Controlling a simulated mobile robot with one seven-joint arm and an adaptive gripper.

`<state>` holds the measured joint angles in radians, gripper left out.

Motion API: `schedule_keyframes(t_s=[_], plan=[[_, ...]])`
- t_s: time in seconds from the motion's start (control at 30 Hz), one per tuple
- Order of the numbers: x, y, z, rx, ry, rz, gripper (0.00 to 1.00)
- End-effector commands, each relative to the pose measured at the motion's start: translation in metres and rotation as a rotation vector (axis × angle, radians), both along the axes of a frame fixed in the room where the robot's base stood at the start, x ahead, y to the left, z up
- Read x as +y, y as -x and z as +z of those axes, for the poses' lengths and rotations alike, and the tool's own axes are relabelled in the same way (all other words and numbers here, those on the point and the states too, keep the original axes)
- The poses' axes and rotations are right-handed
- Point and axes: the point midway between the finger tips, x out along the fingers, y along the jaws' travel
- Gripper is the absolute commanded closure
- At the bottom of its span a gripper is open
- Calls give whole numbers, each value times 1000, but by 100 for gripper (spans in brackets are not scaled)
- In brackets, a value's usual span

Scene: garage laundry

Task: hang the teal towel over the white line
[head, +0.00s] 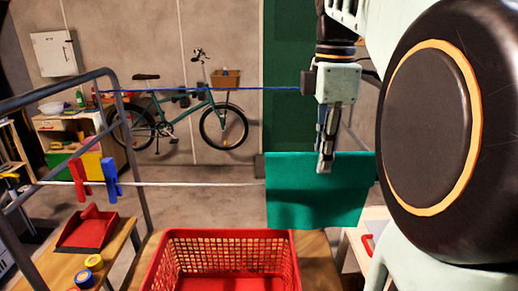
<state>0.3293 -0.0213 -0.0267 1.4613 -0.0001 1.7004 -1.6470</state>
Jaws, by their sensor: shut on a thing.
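The teal towel (315,205) hangs flat from my gripper (324,168), which is shut on its top edge near the middle. The fingers point down. The white line (200,184) runs across from the rack frame on the left and passes out of sight at the towel's left edge, a little below the towel's top. The towel hides the line there, and I cannot tell whether they touch.
A blue line (200,90) runs higher up and meets the picture of my gripper. Red (79,178) and blue (112,179) clothespins sit on the white line at left. A red basket (222,237) stands below. The grey rack frame (130,150) is at left.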

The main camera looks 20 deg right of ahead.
Motion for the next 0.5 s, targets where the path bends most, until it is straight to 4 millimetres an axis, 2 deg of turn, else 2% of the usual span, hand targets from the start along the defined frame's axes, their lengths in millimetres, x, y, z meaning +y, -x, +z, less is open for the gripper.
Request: schedule_keyframes(t_s=[0.03, 0.5], plan=[[0, 0, -7, 0, 0, 0, 100], [0, 0, -44, -1, 0, 0, 100]])
